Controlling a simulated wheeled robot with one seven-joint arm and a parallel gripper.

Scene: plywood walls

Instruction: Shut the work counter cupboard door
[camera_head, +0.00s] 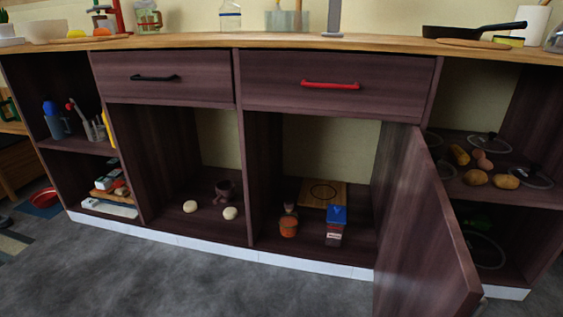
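The work counter (240,41) is a dark wooden unit with a light wood top, in the head view. Its cupboard door (425,230) stands wide open, swung out toward me on the right side of the right-hand cupboard opening. Inside the opening are an orange pot (288,227), a small box with a blue top (336,215) and a wooden board (324,192). My gripper is not in view.
Two drawers, with a black handle (154,77) and a red handle (331,85), are shut above the openings. Open shelves flank the cupboards. A pan (475,30) sits on the counter top. The grey floor (190,280) in front is clear. A red bowl (43,198) is at far left.

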